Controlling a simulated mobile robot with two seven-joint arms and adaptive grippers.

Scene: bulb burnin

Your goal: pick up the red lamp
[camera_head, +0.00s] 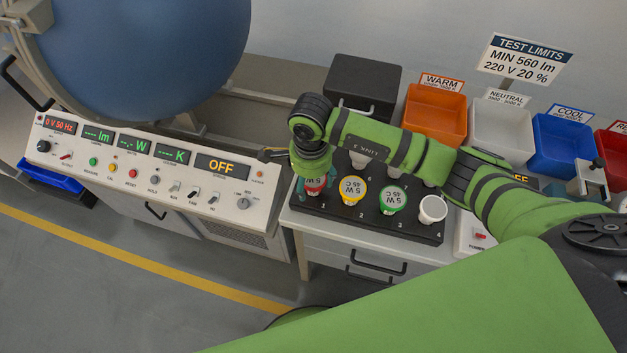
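The red lamp (315,187) stands at the front left of the black lamp tray (371,225), near the number 1. Its red top shows only partly. My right arm reaches in from the right and bends down over it. My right gripper (313,178) is at the lamp's top, largely hidden by the wrist. I cannot tell whether its fingers are open or closed on the lamp. My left gripper is not in view.
A yellow-topped lamp (352,190), a green-topped lamp (392,200) and a white lamp (432,209) stand to the right in the front row. Behind are an orange bin (436,112) and a black box (362,85). The control panel (150,168) is at left.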

